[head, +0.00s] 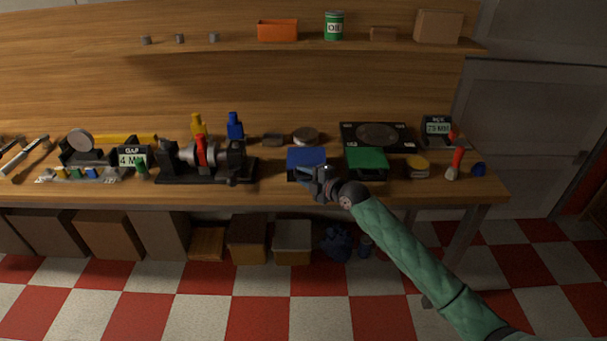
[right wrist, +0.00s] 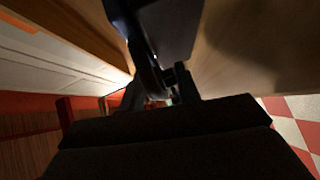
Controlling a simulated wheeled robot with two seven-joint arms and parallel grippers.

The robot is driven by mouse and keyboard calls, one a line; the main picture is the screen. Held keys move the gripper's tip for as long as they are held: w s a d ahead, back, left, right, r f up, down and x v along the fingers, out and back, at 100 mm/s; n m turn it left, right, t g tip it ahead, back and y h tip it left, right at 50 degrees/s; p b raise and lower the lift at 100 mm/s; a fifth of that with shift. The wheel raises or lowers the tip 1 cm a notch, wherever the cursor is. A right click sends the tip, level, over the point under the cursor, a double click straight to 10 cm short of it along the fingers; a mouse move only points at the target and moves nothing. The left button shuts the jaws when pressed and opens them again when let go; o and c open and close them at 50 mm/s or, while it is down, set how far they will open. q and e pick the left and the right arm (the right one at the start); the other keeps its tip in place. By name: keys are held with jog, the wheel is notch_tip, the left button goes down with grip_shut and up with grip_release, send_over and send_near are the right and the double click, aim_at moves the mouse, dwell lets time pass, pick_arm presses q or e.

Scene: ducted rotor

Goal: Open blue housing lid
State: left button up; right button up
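My right gripper (head: 306,171) is at the front edge of the blue lid and covers part of that edge. I cannot tell whether it touches the lid. In the right wrist view, dark gripper parts (right wrist: 160,85) fill the middle, and the fingertips are too dark to read. A dark, bluish-grey surface shows at the top, and I cannot tell what it is. My left gripper is not in view.
A black clamp device with a red part (head: 201,152) stands left of the blue lid. The bench's front edge (head: 250,192) runs just below the gripper. Boxes stand underneath.

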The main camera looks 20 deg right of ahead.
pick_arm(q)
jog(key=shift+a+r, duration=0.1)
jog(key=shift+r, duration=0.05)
pick_arm(e)
jog(key=shift+w+a, duration=0.1)
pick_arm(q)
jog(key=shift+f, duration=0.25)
pick_arm(e)
jog(key=shift+f, duration=0.1)
grip_shut()
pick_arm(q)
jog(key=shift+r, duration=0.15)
pick_arm(e)
jog(key=shift+a, duration=0.1)
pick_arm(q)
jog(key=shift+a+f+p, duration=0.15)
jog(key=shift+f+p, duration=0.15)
pick_arm(e)
jog(key=shift+r, duration=0.2)
